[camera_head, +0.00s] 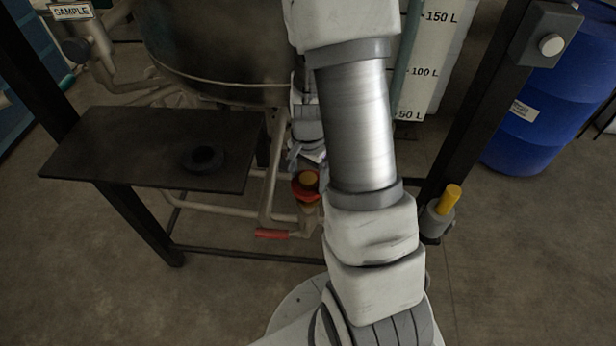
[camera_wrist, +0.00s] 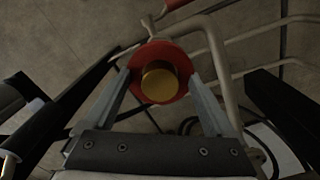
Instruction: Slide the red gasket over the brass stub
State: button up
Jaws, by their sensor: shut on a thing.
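The red gasket (camera_wrist: 149,55) is a flat ring between my gripper's fingertips (camera_wrist: 160,78) in the wrist view. My gripper is shut on it, one finger at each side. The brass stub (camera_wrist: 158,84) shows as a short round cylinder within the ring's opening, with red visible around it. In the head view, the gasket (camera_head: 297,188) and the brass stub's round end (camera_head: 306,178) show just below my gripper, left of my forearm. The ring appears around the stub, but I cannot tell how far down it sits. My arm hides part of this area.
Pale pipes and a red lever handle (camera_head: 272,234) lie below and left of the stub. A dark table (camera_head: 110,150) at left bears a black ring (camera_head: 203,159). A large vessel (camera_head: 215,45) stands behind. A dark post with a yellow-handled holder (camera_head: 449,200) stands right.

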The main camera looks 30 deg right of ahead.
jog(key=shift+f+b, duration=1.45)
jog(key=shift+f, duration=0.5)
jog(key=o, duration=1)
notch_tip(320, 180, up, 18)
jog(key=p, duration=0.5)
jog(key=shift+f+p, duration=0.25)
jog(key=shift+p, duration=0.1)
